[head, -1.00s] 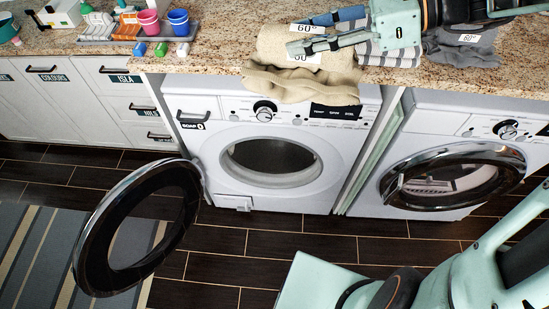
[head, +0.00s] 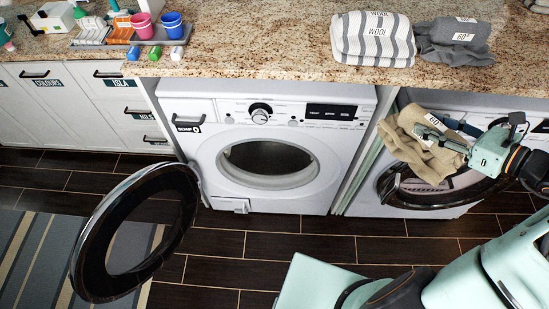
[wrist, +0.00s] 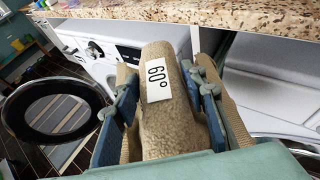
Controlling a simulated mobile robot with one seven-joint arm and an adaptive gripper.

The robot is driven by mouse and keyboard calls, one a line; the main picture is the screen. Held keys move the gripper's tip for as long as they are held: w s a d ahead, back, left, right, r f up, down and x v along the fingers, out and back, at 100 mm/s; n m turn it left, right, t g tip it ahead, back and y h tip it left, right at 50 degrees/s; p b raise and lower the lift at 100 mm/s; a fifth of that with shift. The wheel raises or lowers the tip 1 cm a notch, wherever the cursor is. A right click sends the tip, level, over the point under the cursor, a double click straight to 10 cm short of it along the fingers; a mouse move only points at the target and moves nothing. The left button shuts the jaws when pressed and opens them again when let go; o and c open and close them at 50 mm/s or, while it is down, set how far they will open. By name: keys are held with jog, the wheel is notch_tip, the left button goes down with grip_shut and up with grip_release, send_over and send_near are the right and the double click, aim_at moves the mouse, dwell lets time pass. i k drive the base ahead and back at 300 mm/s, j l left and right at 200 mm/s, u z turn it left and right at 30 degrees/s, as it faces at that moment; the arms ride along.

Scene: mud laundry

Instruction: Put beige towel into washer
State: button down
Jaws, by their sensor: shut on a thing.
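The beige towel (head: 418,150) hangs in my gripper (head: 447,138), in front of the right-hand machine and below the counter edge. The wrist view shows the towel (wrist: 165,115) bunched between both fingers, with a white "60°" label facing the camera. My gripper (wrist: 160,112) is shut on it. The left washer (head: 215,160) has its round door (head: 88,235) swung wide open to the left, and its drum opening (head: 268,160) is dark and uncovered. The towel is to the right of that opening, apart from it. The open door also shows in the wrist view (wrist: 14,110).
A striped towel (head: 373,48) and a grey towel (head: 454,48) lie on the counter (head: 260,50). The floor before the left washer is clear.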

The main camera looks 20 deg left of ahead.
aim_at(272, 157)
jog(key=k+j, duration=0.1)
jog(key=j, duration=0.3)
jog(key=k+j, duration=0.1)
jog(key=j, duration=0.35)
jog(key=k+j, duration=0.1)
jog(key=j, duration=0.3)
jog(key=u, duration=0.05)
